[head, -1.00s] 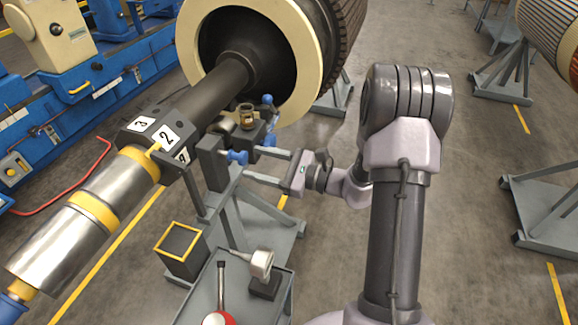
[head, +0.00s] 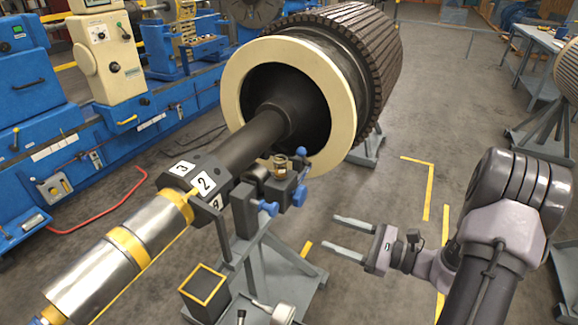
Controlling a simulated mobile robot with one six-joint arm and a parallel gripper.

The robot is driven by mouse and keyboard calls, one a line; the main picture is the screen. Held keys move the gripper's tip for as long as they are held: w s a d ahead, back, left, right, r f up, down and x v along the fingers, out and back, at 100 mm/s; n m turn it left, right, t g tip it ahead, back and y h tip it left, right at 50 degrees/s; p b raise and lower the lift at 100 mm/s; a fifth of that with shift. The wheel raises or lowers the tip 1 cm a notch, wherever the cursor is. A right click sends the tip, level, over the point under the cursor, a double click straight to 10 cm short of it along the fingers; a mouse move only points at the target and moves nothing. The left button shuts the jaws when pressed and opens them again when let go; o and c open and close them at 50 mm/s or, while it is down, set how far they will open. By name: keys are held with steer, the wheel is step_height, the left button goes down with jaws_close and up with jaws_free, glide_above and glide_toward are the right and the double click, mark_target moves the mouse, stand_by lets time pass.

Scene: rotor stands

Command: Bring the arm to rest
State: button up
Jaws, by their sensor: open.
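My gripper (head: 344,236) is open and empty, with its two fingers pointing left. It hangs in free air to the right of the rotor stand (head: 262,262), apart from it. My arm reaches in from the lower right. The rotor (head: 368,62) lies with its shaft (head: 240,152) pointing to the lower left. A dark collar on the shaft carries white number labels (head: 205,184). A block with blue knobs (head: 268,208) sits at the top of the stand, left of my fingertips.
A dark box with a yellow rim (head: 204,290) and part of a tray (head: 250,312) are at the bottom. A blue machine (head: 90,140) stands at the left. Another stand (head: 540,130) is at the right. Floor with yellow lines (head: 428,185) is clear beyond my gripper.

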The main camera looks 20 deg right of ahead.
steer(key=s+a+r+n+g+h, duration=0.1)
steer(key=s+a+r+n+g, duration=0.4)
steer(key=a, duration=0.4)
steer(key=s+a+r+n+g+h, duration=0.2)
steer(key=s+a+n+g, duration=0.2)
steer(key=a+n+g, duration=0.3)
steer(key=s+a+r+n+t+h, duration=0.1)
steer(key=s+r+n+t+h, duration=0.4)
steer(key=s+r+n+h, duration=0.1)
steer(key=shift+s+a+n+h, duration=0.15)
steer(key=shift+s+n+h, duration=0.65)
steer(key=shift+s+h, duration=0.15)
